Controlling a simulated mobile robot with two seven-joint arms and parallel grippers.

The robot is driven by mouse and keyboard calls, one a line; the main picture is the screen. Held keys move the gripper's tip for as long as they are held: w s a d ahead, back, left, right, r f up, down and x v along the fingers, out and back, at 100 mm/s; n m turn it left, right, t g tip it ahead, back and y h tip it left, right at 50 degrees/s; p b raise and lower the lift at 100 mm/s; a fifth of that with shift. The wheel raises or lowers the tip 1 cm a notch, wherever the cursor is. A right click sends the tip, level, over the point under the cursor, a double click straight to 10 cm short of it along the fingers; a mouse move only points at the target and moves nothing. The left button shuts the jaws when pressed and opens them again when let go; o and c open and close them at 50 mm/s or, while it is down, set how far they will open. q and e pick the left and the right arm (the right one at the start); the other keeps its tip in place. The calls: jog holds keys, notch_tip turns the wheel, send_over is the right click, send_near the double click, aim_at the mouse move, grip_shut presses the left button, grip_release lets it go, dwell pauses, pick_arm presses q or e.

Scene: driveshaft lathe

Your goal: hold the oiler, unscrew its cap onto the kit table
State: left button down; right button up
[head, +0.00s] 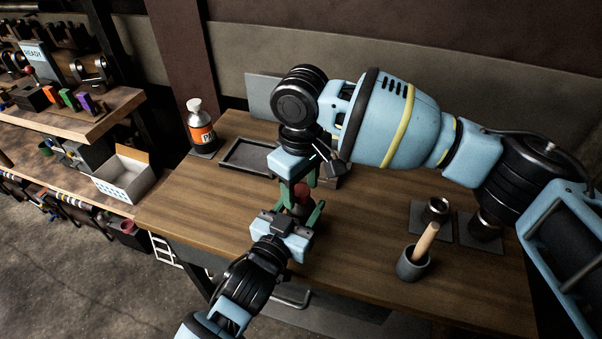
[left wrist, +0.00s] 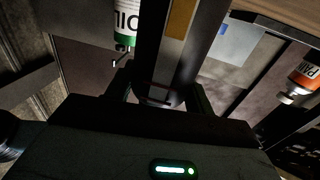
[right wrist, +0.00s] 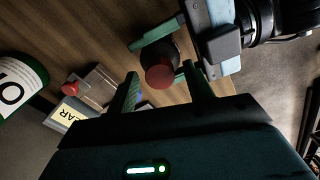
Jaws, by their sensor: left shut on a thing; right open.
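The oiler (head: 298,209) is a dark can with a red cap (head: 302,189), above the kit table (head: 370,240). My left gripper (head: 299,212) is shut on the oiler's body from the near side. My right gripper (head: 300,173) comes from above with its green fingers pointing down. In the right wrist view the red cap (right wrist: 160,76) lies between the open fingertips of my right gripper (right wrist: 160,72), with gaps visible beside it. The left gripper's fingers flank the can there.
An orange-labelled bottle (head: 202,135) and a dark tray (head: 240,157) stand at the back left. A cup with a wooden handle (head: 413,264) and two dark metal cups (head: 437,211) stand to the right. The front middle of the table is clear.

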aim_at(301, 190)
jog(key=shift+f, duration=0.15)
jog(key=shift+c, duration=0.3)
jog(key=c, duration=1)
jog(key=shift+o, duration=0.2)
jog(key=shift+r, duration=0.2)
jog(key=shift+r, duration=0.85)
jog(key=shift+r, duration=0.15)
jog(key=shift+r, duration=1.9)
pick_arm(q)
jog(key=shift+c, duration=2.4)
grip_release()
